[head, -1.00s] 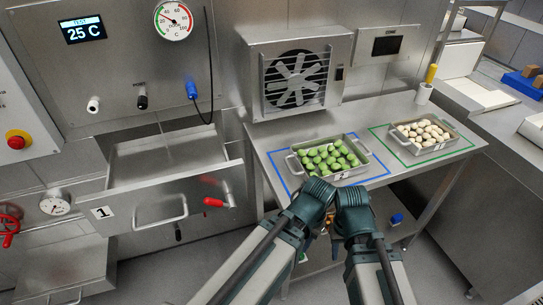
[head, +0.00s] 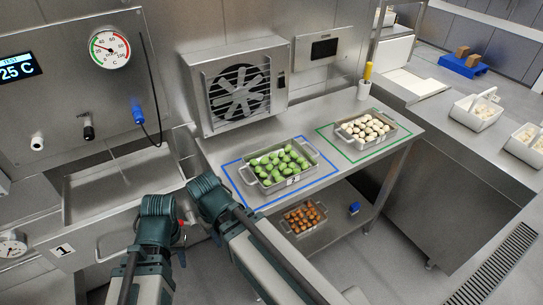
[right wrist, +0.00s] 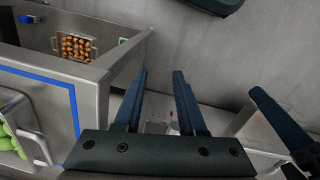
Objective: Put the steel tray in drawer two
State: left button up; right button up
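A steel tray of green pasta (head: 279,167) stands inside the blue outline on the steel table. Its front label is too small to read surely. A second steel tray with pale pasta (head: 365,129) stands inside the green outline. A third with orange pasta (head: 304,217) is on the lower shelf and also shows in the right wrist view (right wrist: 76,47). An open drawer labelled 1 (head: 65,249) is at the left. My right gripper (right wrist: 160,92) is open and empty, left of the green tray. My left gripper (right wrist: 278,138) is beside it; its fingers look apart and empty.
A fan unit (head: 238,88) stands at the back of the table. A blue item (head: 354,208) lies on the lower shelf. A counter (head: 455,140) with white containers (head: 477,112) is at the right.

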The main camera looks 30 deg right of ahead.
jog(key=w+d+r+m+p, duration=0.1)
jog(key=d+r+p, duration=0.1)
jog(key=r+p, duration=0.25)
jog(key=w+d+r+p, duration=0.2)
jog(key=d+r+p, duration=0.15)
jog(key=r, duration=0.25)
pick_arm(q)
notch_tip(320, 180, up, 18)
jog(key=p, duration=0.7)
pick_arm(e)
notch_tip(320, 180, up, 7)
jog(key=n, duration=1.7)
send_over(293, 177)
jog(key=shift+y, duration=0.4)
jog(key=f+b, duration=0.8)
jog(key=b, duration=0.1)
jog(key=shift+s+f, duration=0.25)
jog(key=shift+f, duration=0.15)
pick_arm(q)
notch_tip(293, 177, down, 9)
pick_arm(e)
jog(key=shift+r, duration=0.1)
pick_arm(q)
jog(key=shift+f, duration=0.15)
